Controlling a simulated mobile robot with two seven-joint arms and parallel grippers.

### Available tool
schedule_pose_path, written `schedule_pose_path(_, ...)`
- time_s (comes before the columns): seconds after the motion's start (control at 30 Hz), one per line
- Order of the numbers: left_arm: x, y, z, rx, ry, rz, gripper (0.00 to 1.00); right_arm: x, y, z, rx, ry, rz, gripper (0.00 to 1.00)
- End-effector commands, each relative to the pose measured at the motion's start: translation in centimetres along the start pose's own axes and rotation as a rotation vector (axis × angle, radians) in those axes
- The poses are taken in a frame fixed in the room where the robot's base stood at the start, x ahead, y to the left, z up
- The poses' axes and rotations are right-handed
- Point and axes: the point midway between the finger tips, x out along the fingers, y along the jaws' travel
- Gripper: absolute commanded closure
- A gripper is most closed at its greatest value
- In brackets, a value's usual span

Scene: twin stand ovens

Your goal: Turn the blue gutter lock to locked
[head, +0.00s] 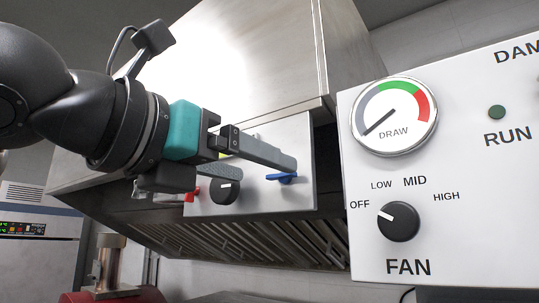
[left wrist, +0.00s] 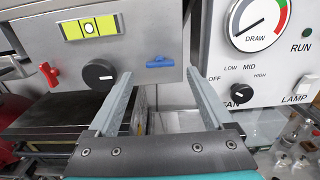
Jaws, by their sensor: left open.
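The blue gutter lock (head: 288,179) is a small blue lever on the grey panel, lying about level. It also shows in the left wrist view (left wrist: 160,62), near the panel's lower right corner. My left gripper (head: 268,168) is open and in front of this panel. In the left wrist view, the left gripper's fingertips (left wrist: 156,75) are spread to either side of the blue lock, with nothing between them. In the head view the upper finger partly covers the lock. I cannot tell contact. My right gripper is not in view.
A black knob (head: 224,190) and a red lever (head: 191,192) sit left of the lock. A yellow-green level (left wrist: 90,28) is above. At right stands a white panel (head: 450,235) with a draw gauge (head: 394,115) and fan knob (head: 398,221). Slatted filters (head: 250,240) lie below.

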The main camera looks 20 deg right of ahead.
Motion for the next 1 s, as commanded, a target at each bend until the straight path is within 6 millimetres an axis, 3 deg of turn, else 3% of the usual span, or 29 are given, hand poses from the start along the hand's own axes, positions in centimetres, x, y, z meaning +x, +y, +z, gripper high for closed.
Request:
schedule_pose_path(0.23, 3.3, 0.0, 0.1, -0.002, 0.001, -0.001, 0.15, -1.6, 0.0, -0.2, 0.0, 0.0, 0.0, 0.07)
schedule_pose_path(0.63, 4.0, 0.0, -0.1, 0.0, 0.001, 0.0, 0.16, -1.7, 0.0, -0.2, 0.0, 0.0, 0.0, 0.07)
schedule_pose_path(1.0, 3.9, 0.0, 0.0, 0.0, 0.0, 0.0, 0.58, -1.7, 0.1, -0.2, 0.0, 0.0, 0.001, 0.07)
